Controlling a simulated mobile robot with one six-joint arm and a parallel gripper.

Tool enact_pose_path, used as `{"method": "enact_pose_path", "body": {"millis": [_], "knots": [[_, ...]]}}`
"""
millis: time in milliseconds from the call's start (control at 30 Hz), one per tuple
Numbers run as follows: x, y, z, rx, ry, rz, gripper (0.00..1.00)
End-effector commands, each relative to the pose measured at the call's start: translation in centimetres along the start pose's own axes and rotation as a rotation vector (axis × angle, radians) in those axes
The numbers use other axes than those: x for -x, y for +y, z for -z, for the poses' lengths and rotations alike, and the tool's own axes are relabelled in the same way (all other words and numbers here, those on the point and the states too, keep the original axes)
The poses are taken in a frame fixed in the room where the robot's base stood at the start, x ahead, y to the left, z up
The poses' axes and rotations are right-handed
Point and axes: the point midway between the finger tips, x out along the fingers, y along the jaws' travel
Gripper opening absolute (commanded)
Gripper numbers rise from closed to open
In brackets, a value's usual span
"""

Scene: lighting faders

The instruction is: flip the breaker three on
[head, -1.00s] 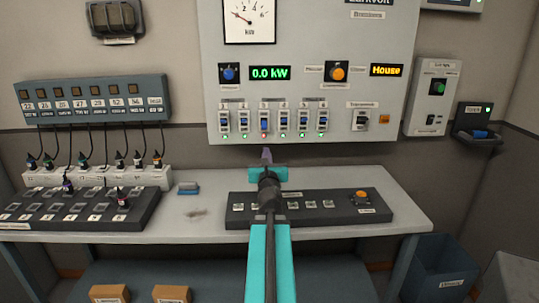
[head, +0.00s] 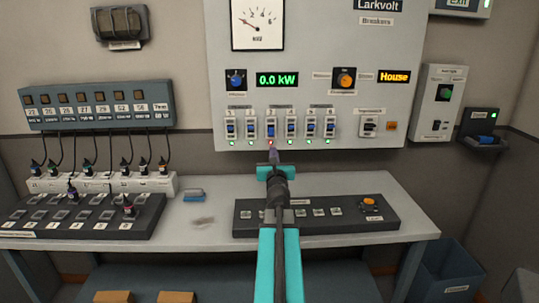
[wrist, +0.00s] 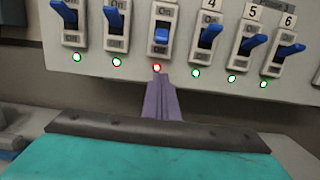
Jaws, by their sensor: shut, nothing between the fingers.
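Breaker three (head: 271,130) is the third switch from the left in the row on the grey panel. In the wrist view its blue lever (wrist: 161,34) points down toward Off, and the light (wrist: 156,68) under it is red. The other breakers, such as breaker four (wrist: 209,28), have raised levers and green lights. My gripper (head: 274,156) is shut and empty, just below breaker three. In the wrist view its purple fingers (wrist: 160,92) reach up to just under the red light. I cannot tell whether they touch the panel.
The panel (head: 310,60) also carries a dial, knobs and a display (head: 277,80) reading 0.0 kW. Below is a table (head: 215,221) with a dark button box (head: 318,215). Plugs and a dark slider board (head: 82,216) are at left.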

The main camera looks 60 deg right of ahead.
Motion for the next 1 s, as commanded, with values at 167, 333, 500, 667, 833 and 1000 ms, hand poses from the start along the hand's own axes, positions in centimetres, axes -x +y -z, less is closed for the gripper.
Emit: {"method": "enact_pose_path", "body": {"millis": [167,333,500,667,833,1000], "knots": [[-1.7,-0.6,-0.3,0.000,0.000,0.001,0.00],[-2.8,-1.0,-0.3,0.000,0.000,0.000,0.00],[-2.2,-0.7,-1.5,0.000,0.000,-0.001,0.00],[-1.9,-0.5,-2.5,0.000,0.000,-0.002,0.00],[-1.7,-0.3,-3.3,0.000,0.000,-0.002,0.00],[-1.6,-0.2,-3.8,0.000,0.000,-0.002,0.00]]}}
